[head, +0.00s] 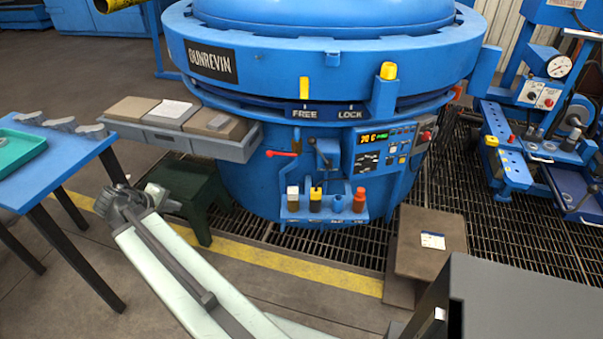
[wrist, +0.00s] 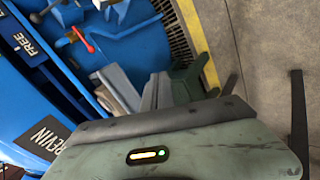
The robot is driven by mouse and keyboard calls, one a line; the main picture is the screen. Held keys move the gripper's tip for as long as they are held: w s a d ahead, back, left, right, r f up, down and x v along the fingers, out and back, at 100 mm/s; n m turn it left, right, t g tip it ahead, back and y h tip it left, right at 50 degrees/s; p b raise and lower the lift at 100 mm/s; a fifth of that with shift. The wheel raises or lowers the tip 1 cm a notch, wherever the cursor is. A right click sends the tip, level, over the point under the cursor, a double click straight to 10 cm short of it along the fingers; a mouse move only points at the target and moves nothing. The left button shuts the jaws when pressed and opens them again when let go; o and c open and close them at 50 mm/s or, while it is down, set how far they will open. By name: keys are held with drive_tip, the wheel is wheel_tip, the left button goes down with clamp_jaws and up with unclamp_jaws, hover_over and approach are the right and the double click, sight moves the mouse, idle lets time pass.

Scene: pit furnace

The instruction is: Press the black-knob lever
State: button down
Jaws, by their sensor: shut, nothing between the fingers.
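The blue furnace (head: 330,90) carries a small lever with a dark end (head: 322,158) on its front, left of the lit control panel (head: 384,145). I take this for the black-knob lever, but its knob is too small to tell surely. A red-handled lever (head: 283,154) is just left of it; its red handle also shows in the wrist view (wrist: 83,41). My gripper (head: 165,200) is shut and empty, low at the left beside the green stool, well apart from the levers. Its fingers show in the wrist view (wrist: 155,92).
Grey trays (head: 185,132) jut from the furnace's left side above the green stool (head: 200,200). A blue table (head: 60,165) stands at left. A shelf with coloured caps (head: 325,213) sticks out below the levers.

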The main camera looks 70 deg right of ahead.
drive_tip(key=s+d+f+n+g+h+b, duration=0.1)
drive_tip(key=s+d+h+b, duration=0.2)
drive_tip(key=s+d+b, duration=0.3)
drive_tip(key=s+d+f+n+g+h+b, duration=0.1)
drive_tip(key=s+d+h+b, duration=0.3)
drive_tip(key=d, duration=1.1)
drive_tip(key=s+d+f+g+h+b, duration=0.2)
drive_tip(key=s+d+h+b, duration=0.2)
drive_tip(key=s+d+b, duration=0.6)
drive_tip(key=shift+d+f+n+b, duration=0.25)
drive_tip(key=shift+d+n+b, duration=0.2)
drive_tip(key=shift+b, duration=0.5)
drive_tip(key=shift+s+d, duration=0.1)
drive_tip(key=s+d+r+p, duration=0.2)
drive_tip(key=s+d, duration=0.3)
drive_tip(key=d, duration=0.6)
drive_tip(key=shift+s+d+r+p, duration=0.2)
drive_tip(key=shift+d+r+p, duration=0.05)
drive_tip(key=shift+r+p, duration=0.1)
drive_tip(key=shift+d, duration=0.1)
